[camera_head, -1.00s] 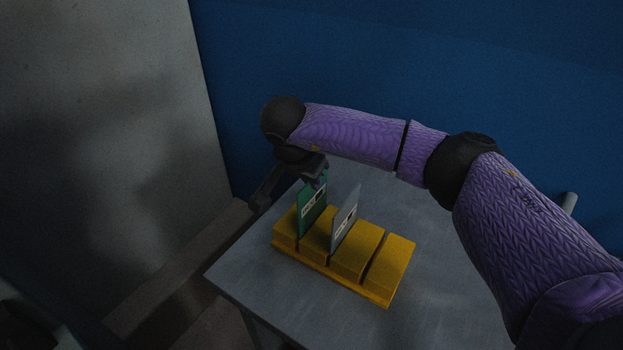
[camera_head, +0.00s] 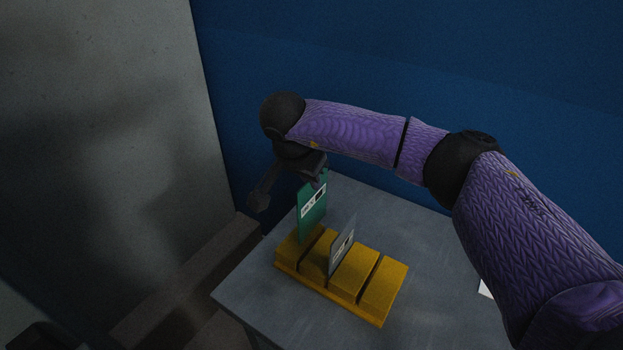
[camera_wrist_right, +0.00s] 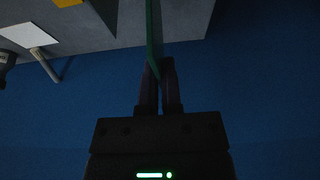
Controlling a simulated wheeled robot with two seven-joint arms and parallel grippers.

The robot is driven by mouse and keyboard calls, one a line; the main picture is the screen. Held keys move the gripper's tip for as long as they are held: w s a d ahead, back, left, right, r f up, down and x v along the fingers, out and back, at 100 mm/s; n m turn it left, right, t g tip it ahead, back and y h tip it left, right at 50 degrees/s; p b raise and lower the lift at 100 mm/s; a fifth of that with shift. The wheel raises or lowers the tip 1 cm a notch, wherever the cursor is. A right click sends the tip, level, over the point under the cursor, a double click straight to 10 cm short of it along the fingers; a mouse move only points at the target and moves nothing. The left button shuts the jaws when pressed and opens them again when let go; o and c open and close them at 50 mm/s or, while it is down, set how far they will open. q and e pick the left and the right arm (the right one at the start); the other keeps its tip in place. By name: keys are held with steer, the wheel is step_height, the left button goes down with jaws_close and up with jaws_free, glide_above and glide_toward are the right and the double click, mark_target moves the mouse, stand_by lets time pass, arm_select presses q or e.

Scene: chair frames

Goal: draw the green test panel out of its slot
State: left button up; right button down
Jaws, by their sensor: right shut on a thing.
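The green test panel (camera_head: 313,213) stands upright over the left slot of the yellow rack (camera_head: 380,292). Its lower edge shows at about the level of the slot's top; I cannot tell whether it is fully clear. My right gripper (camera_head: 318,178) is shut on the panel's upper edge. In the right wrist view the panel (camera_wrist_right: 154,30) is seen edge-on between the fingers (camera_wrist_right: 160,75). A grey panel (camera_head: 342,245) stands in the neighbouring slot to the right. My left gripper is not in view.
A blue wall (camera_head: 400,60) is behind and a grey wall (camera_head: 95,120) is at the left. A white flat piece (camera_head: 486,289) is partly hidden by my right arm.

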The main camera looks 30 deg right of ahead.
steer(key=shift+r+p, duration=2.4)
steer(key=shift+r, duration=0.9)
steer(key=shift+f, duration=0.1)
steer(key=s+d+p, duration=0.3)
steer(key=s+d, duration=0.4)
steer(key=s, duration=0.5)
